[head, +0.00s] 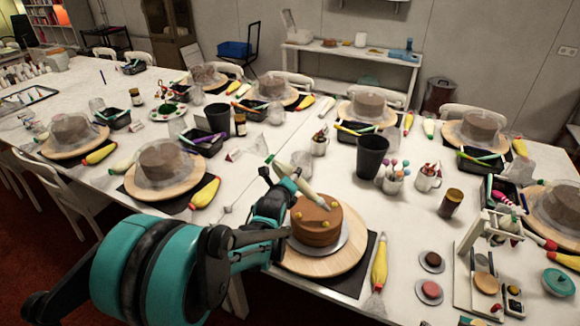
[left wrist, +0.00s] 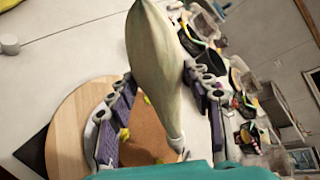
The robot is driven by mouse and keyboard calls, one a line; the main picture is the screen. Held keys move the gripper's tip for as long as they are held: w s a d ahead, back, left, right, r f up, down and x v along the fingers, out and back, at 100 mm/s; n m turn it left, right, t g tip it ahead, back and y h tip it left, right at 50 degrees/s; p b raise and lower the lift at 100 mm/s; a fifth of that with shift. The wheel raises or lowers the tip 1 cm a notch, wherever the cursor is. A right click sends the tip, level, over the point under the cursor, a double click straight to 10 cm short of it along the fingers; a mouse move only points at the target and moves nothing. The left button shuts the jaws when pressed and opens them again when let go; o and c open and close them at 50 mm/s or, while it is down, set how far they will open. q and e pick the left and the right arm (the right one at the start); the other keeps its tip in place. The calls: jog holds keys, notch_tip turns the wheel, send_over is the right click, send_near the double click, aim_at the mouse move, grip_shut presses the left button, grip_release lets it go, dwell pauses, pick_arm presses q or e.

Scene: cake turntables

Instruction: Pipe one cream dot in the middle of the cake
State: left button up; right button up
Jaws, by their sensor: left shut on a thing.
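The brown cake (head: 316,222) stands on a silver board on a round wooden turntable (head: 335,264). A few small yellow dots lie near its top edge. My left gripper (head: 283,188) is shut on a pale green-white piping bag (head: 302,186) and holds it tilted above the cake. The bag's narrow end is over the cake top; I cannot tell whether it touches. In the left wrist view, the bag (left wrist: 158,45) passes between the purple-padded fingers of the gripper (left wrist: 160,110), with the cake (left wrist: 145,140) behind, partly hidden. My right gripper is not in view.
A yellow piping bag (head: 379,262) lies right of the turntable. A black cup (head: 372,157), a cup of coloured sticks (head: 392,178) and a dark jar (head: 451,203) stand behind. Small treats (head: 429,291) and a white stand (head: 487,262) are at right. Several covered cakes fill the table.

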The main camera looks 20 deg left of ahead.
aim_at(286, 171)
pick_arm(q)
jog(key=shift+w+a+r+m+t, duration=0.4)
jog(key=shift+w+a+r+m, duration=0.4)
jog(key=shift+w+m, duration=0.25)
jog(key=shift+w+a+r+m+y, duration=0.2)
jog(key=shift+w+m+y, duration=0.1)
jog(key=shift+m, duration=0.05)
jog(key=shift+f+b, duration=1.15)
jog(key=shift+f, duration=0.3)
jog(key=c, duration=0.5)
jog(key=shift+o, duration=0.2)
jog(key=shift+r+p, duration=0.3)
jog(key=shift+r, duration=0.1)
jog(key=o, duration=0.5)
jog(key=shift+c, duration=0.2)
